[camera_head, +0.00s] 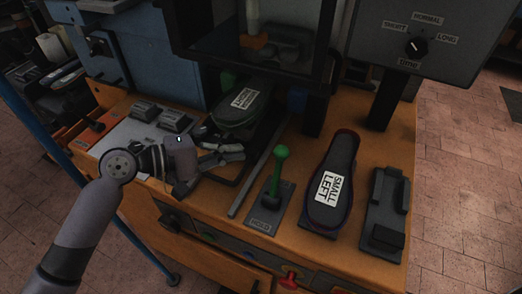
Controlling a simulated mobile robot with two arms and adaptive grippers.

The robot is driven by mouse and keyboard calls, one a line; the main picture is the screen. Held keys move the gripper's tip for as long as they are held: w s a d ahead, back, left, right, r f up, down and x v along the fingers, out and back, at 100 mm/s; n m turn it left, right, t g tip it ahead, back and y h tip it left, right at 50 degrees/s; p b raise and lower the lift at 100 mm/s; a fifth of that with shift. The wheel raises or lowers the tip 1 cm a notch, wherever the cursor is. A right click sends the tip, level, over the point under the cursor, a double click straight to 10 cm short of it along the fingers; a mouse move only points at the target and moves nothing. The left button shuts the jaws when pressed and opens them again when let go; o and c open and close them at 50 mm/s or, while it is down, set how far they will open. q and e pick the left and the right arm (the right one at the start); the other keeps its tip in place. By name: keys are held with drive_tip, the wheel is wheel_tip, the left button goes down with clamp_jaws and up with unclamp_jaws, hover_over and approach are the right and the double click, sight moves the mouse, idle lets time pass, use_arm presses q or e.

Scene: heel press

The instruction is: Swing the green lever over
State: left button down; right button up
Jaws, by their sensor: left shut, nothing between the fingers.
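The green lever (279,170) stands upright on a small grey base plate labelled HOLD, near the front middle of the orange bench (240,200). Its knob is at the top. My left gripper (240,152) comes in from the left and lies low over the bench, to the left of the lever and apart from it. Its fingers point right and are shut with nothing in them. My right gripper does not show.
Another labelled form (240,103) sits under the press behind my gripper. A time dial box (425,42) stands back right. A red lever (289,279) is at the front.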

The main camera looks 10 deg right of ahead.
sight(277, 174)
use_arm(q)
drive_tip(key=x, duration=0.4)
drive_tip(key=shift+d+r+p, duration=0.1)
drive_tip(key=shift+p, duration=0.3)
drive_tip(key=d, duration=0.1)
drive_tip(key=s+d+p, duration=0.2)
drive_tip(key=d, duration=0.1)
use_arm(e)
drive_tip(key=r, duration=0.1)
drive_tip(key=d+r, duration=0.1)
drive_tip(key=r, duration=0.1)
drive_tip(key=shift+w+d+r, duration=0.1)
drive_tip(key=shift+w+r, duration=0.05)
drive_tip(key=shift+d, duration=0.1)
use_arm(q)
drive_tip(key=shift+f, duration=0.25)
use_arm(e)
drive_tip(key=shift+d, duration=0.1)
